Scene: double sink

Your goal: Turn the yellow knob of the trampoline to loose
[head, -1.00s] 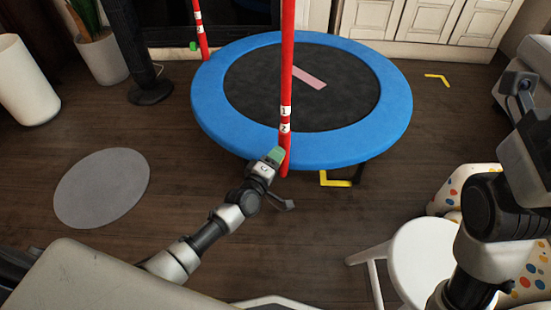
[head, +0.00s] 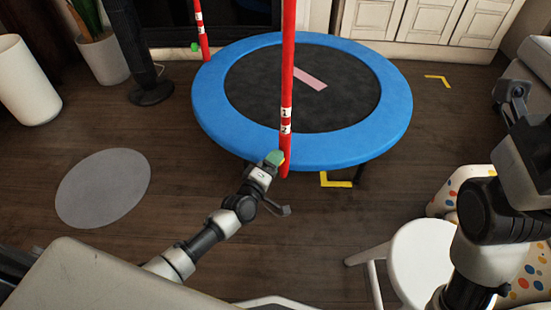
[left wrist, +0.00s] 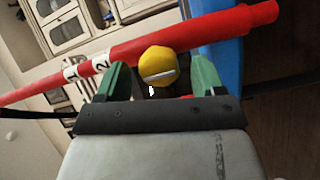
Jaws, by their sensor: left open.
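The yellow knob (left wrist: 158,67) sits on the red pole (left wrist: 190,30) in the left wrist view. It lies between the two green fingers of my open left gripper (left wrist: 158,82), with a gap on each side; I cannot tell whether a finger touches it. In the head view my left gripper (head: 273,160) is at the lower end of the red pole (head: 287,80), and only a sliver of yellow shows there. The pole carries labels 1 and 2 and stands at the near edge of the blue-rimmed trampoline (head: 230,128). My right gripper's fingers are not visible.
A white stool (head: 425,255) stands at the lower right, near a dotted white item (head: 525,280). A round grey mat (head: 102,188) lies on the floor at left. A second red pole (head: 203,35) with a green knob (head: 195,47) stands at the back left.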

